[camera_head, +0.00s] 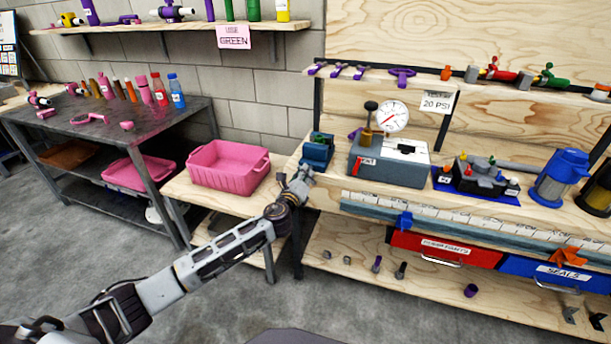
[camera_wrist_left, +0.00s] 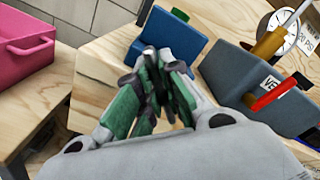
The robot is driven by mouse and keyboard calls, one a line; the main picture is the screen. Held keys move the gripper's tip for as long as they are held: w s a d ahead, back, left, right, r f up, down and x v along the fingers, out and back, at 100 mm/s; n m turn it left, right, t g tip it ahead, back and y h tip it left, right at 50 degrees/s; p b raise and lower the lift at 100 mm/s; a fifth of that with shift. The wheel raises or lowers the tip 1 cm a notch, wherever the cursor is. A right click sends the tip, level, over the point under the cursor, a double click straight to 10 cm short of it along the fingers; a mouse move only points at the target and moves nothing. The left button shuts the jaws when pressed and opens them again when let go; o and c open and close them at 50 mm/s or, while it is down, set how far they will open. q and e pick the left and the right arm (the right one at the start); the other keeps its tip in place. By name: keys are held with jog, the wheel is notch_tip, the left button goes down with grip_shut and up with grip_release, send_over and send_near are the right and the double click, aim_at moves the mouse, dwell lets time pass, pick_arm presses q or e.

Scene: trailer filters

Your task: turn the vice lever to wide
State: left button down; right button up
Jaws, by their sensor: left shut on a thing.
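The small blue vice (camera_head: 317,152) stands at the left end of the wooden workbench; it also shows in the left wrist view (camera_wrist_left: 182,42), just beyond the fingers. My left gripper (camera_head: 300,176) is at the near side of the vice. In the left wrist view its green-padded fingers (camera_wrist_left: 158,80) come together against the vice's front and are shut on the vice lever. The lever itself is mostly hidden by the fingers, so its angle cannot be told. My right gripper is not in view.
A grey block with a gauge (camera_head: 388,160) and a red handle (camera_wrist_left: 273,95) stands just right of the vice. A pink bin (camera_head: 229,165) is on the lower table to the left. Bare bench wood surrounds the vice's front.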

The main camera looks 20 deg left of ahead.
pick_arm(q)
jog(key=shift+a+f+n, duration=0.1)
jog(key=shift+f+n, duration=0.05)
jog(key=shift+n, duration=1.75)
jog(key=shift+f+n+b, duration=0.1)
jog(key=shift+n+b, duration=0.25)
jog(key=shift+n, duration=0.55)
jog(key=shift+f+n, duration=0.1)
jog(key=shift+n, duration=0.7)
jog(key=shift+a+n, duration=0.1)
jog(key=shift+n, duration=0.8)
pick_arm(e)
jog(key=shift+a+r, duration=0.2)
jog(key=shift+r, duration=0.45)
pick_arm(q)
jog(key=c, duration=1.6)
grip_release()
jog(key=shift+o, duration=0.2)
